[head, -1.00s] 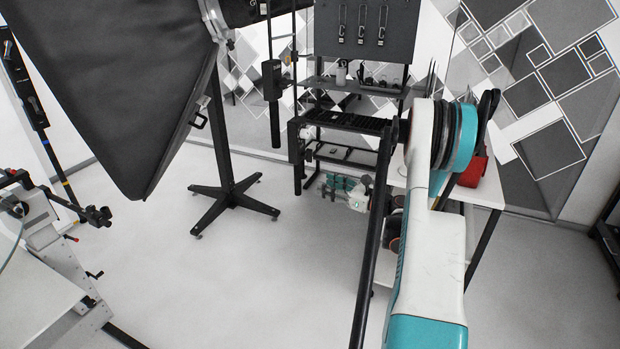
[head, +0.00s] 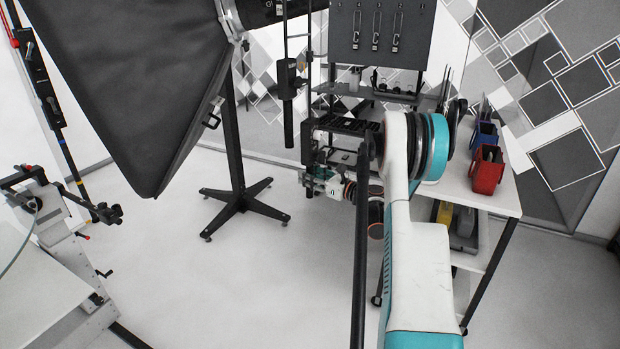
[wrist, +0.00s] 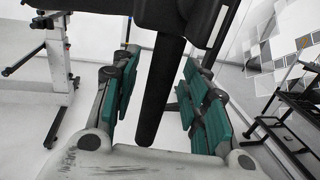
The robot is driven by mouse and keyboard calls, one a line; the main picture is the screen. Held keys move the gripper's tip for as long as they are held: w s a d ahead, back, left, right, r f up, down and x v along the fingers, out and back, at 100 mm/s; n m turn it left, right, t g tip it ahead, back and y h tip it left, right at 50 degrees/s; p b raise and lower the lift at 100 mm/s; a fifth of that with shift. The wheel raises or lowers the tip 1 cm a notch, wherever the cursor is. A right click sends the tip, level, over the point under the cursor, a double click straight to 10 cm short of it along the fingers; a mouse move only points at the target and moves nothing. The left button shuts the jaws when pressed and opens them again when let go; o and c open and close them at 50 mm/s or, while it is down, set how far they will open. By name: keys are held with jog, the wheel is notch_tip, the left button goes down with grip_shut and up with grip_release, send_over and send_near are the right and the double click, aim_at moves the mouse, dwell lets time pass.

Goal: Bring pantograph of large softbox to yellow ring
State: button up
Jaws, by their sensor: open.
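The large black softbox (head: 130,80) hangs at the upper left of the head view. A dark vertical bar with a thick black tube at its lower end (head: 289,122) hangs right of it; I cannot tell for sure that this is its pantograph. My gripper (head: 325,178) is low, just right of the tube's lower end in the head view, partly hidden by my arm. In the wrist view my gripper (wrist: 162,85) is open, its green pads on either side of a black tube (wrist: 162,95), with nothing clamped. A thin black pole at far left bears a yellow band (head: 70,164).
A black stand with a star base (head: 240,197) stands behind the softbox. A white table (head: 485,190) with red and blue containers is at right. A white bench (head: 40,290) with levers is at lower left. The middle floor is clear.

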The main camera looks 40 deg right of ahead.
jog(key=shift+w, duration=0.15)
jog(key=shift+c, duration=0.2)
grip_shut()
jog(key=shift+r, duration=0.15)
notch_tip(320, 180, up, 55)
jog(key=p, duration=2.3)
jog(key=shift+o, duration=0.2)
grip_release()
